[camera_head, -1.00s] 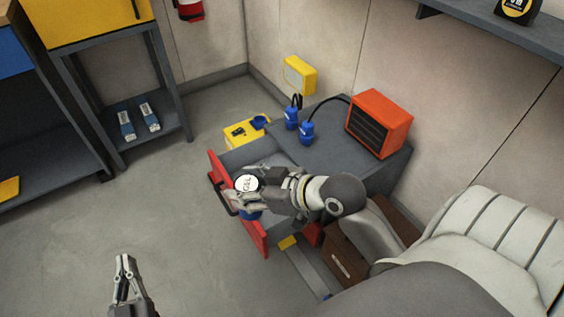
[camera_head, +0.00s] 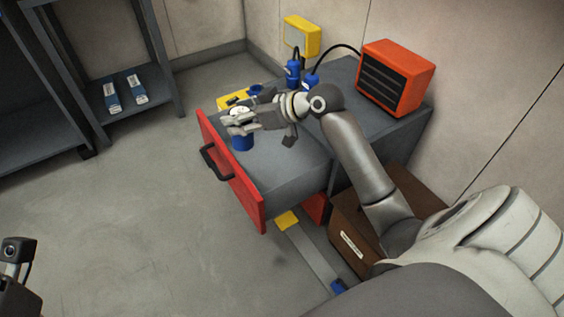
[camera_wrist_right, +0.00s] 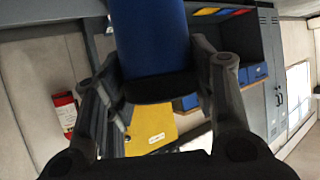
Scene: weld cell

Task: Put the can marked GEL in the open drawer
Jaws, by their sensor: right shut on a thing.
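The can (camera_head: 242,141) is blue with a white top; its mark is too small to read now. My right gripper (camera_head: 238,120) is shut around it and holds it upright over the front part of the open drawer. The drawer has a red front (camera_head: 232,172) with a dark handle and grey sides. I cannot tell how high the can's base is above the drawer floor. In the right wrist view the can (camera_wrist_right: 152,38) sits between both fingers. Part of my left gripper (camera_head: 17,262) shows at the lower left edge; its fingers cannot be made out.
A brown box (camera_head: 350,235) is beside the cabinet. A grey shelf rack (camera_head: 125,95) with two blue-white packs stands at back left. Floor left of the drawer is clear.

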